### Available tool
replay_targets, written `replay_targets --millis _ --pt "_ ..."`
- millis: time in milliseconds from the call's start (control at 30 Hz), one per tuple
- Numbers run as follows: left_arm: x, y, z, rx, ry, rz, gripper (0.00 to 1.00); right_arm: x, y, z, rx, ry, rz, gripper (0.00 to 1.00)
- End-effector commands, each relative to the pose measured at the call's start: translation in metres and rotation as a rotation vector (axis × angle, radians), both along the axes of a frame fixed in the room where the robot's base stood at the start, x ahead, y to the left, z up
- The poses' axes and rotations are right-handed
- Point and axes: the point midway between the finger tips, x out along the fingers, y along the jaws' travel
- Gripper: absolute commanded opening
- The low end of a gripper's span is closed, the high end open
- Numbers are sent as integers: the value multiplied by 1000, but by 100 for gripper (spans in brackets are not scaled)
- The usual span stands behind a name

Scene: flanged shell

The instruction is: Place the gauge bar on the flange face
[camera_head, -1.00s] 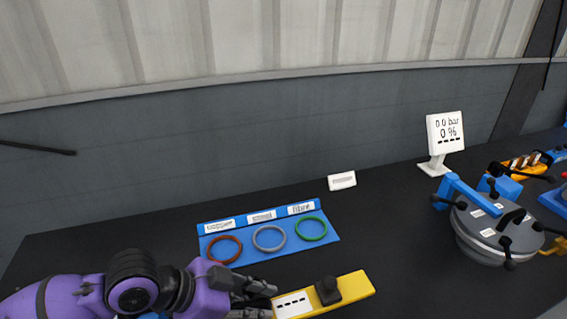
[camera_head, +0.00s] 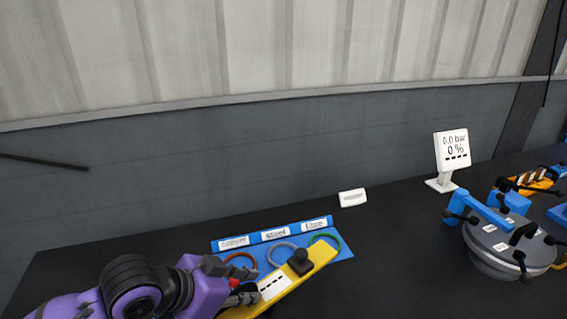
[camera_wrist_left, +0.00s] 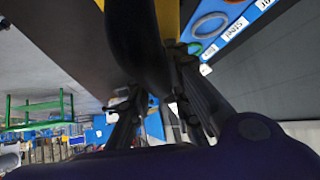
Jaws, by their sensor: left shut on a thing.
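The yellow gauge bar (camera_head: 321,253) has a black knob on top and a white label. It is held tilted, its far end up to the right, and it overlaps part of the blue ring board in the head view. My left gripper (camera_head: 244,284) is shut on the bar near its label end. In the left wrist view a strip of yellow (camera_wrist_left: 167,20) shows beyond my dark fingers. The round grey flanged shell (camera_head: 487,246) stands at the right, well apart from the bar, with black handles and a blue arm on its lid. My right gripper is not in view.
A small white block (camera_head: 352,198) and a white display (camera_head: 452,150) reading 0.0 bar stand behind. The black table (camera_head: 400,270) is clear between bar and shell.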

Motion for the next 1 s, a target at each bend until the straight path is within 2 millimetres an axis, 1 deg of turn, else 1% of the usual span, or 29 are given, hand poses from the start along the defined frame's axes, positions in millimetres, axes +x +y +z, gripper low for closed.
replay_targets --millis 33,200,300,400,567,600,667,1000 --pt "11 5 12 -11 -11 79 0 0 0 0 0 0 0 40" --pt "40 39 39 -13 -10 410 0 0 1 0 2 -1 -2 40" --pt "49 60 51 -11 -9 588 0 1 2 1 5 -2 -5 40" --pt "52 76 58 -8 -8 719 0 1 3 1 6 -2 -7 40" --pt "53 90 63 -2 -8 823 0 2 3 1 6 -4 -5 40" --pt "53 91 64 -1 -9 833 0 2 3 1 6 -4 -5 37" --pt "53 92 64 -1 -8 839 0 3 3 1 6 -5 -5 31" --pt "53 91 64 -2 -7 838 0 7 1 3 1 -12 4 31"
